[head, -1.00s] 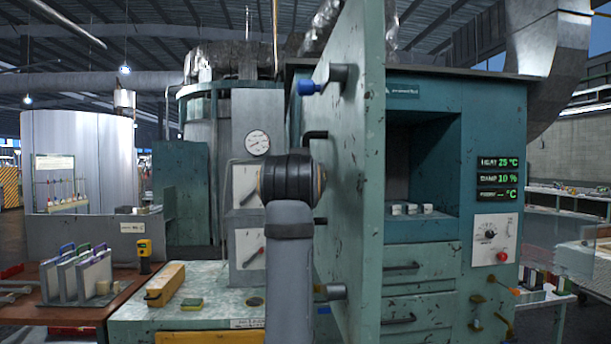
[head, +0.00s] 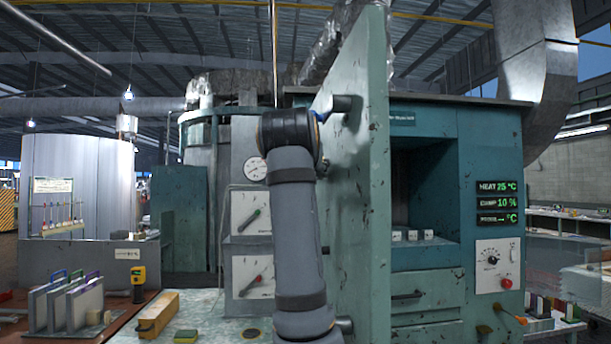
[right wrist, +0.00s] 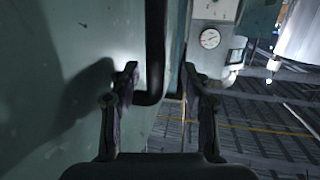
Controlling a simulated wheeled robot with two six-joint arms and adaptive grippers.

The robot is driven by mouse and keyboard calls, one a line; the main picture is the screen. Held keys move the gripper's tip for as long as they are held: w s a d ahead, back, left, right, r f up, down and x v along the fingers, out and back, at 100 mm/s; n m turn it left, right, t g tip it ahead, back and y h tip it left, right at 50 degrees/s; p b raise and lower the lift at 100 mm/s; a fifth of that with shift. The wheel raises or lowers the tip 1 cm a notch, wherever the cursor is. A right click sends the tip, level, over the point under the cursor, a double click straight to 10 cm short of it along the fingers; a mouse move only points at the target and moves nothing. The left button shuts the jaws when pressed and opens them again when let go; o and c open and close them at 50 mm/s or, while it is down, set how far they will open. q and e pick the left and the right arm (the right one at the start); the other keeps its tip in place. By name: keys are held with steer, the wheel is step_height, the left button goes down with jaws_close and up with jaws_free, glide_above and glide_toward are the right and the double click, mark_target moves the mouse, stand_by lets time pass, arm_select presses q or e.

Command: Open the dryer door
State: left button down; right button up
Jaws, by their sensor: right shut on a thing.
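The dryer door (head: 372,180) is a worn green panel. It stands swung open, nearly edge-on in the head view, left of the dark recessed chamber (head: 426,180). The dryer body (head: 492,130) is teal. My right arm stands in front of the door's left face and hides its handle and my right gripper in the head view. My left gripper is not in view.
Small white blocks (head: 411,236) sit in the chamber. The control panel (head: 494,254) is at right. A bench with a yellow-orange box (head: 158,314) and a rack of panels (head: 68,305) stands at left. A gauge (head: 256,169) is behind my arm.

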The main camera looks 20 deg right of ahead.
steer(key=s+a+b, duration=0.4)
steer(key=a+b, duration=0.7)
steer(key=shift+s+a, duration=0.35)
stand_by(0.7)
steer(key=shift+s+r, duration=0.1)
steer(key=shift+r, duration=0.05)
